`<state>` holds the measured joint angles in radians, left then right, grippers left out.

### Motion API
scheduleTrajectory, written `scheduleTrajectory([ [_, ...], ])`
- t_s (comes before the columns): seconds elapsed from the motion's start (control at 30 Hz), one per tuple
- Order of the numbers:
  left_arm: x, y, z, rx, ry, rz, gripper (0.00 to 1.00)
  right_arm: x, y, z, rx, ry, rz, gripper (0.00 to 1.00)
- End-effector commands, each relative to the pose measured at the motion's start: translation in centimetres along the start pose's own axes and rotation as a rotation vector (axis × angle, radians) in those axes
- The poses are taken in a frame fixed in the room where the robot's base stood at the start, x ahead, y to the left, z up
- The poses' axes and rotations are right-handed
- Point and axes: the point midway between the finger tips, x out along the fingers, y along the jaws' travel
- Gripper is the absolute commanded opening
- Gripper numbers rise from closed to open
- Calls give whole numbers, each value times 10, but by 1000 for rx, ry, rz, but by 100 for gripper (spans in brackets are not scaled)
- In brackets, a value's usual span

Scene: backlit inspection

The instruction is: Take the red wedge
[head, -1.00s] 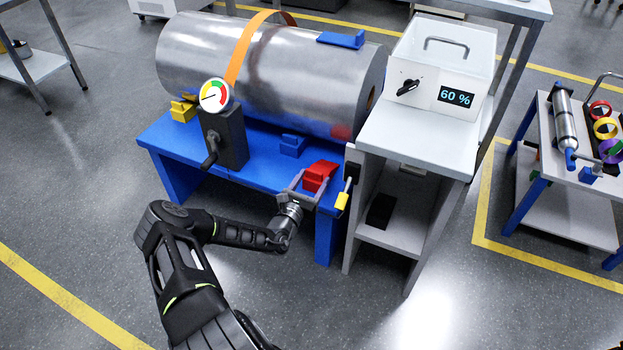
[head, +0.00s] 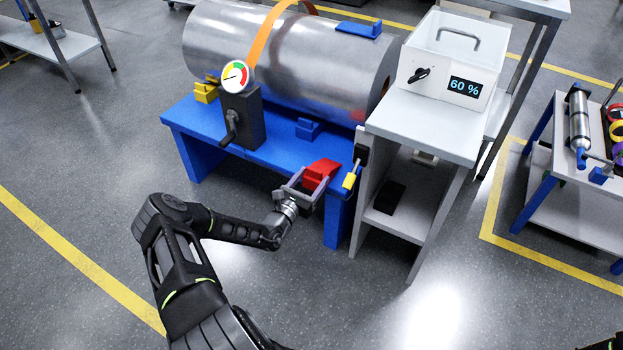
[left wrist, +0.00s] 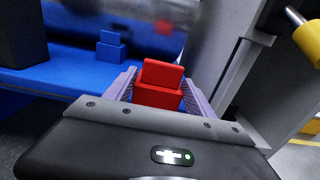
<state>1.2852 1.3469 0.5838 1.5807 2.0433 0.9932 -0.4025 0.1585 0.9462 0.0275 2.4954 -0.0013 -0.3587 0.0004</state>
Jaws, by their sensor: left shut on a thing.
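The red wedge (head: 318,174) is at the front right end of the blue bench (head: 180,130), in front of the large metal cylinder (head: 285,62). My left gripper (head: 310,186) is shut on it, with a finger on each side. In the left wrist view the red wedge (left wrist: 160,88) sits between the two pale purple fingers of the left gripper (left wrist: 160,95). Whether the wedge still touches the bench is hard to tell. My right gripper is not in view.
A blue wedge (head: 307,130) lies on the bench behind the red one. A grey stand (head: 390,180) with a white box (head: 447,58) rises close on the right, a yellow-handled thing (head: 351,178) beside it. A gauge post (head: 242,115) stands left. Floor in front is clear.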

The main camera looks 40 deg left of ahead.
Motion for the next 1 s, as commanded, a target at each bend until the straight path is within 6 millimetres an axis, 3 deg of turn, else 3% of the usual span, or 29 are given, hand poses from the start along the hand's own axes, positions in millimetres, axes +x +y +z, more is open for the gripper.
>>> scheduleTrajectory([
  [0.1,0,0,0,0,1,1,7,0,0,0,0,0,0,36],
  [0.13,0,0,0,0,1,1,64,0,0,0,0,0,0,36],
  [0.2,0,0,0,0,1,1,70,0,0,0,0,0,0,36],
  [0.43,0,0,0,0,0,1,89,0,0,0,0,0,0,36],
  [0.77,-3,0,0,0,1,1,89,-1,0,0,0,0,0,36],
  [1.0,-29,1,2,0,3,2,89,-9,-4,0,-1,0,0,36],
])
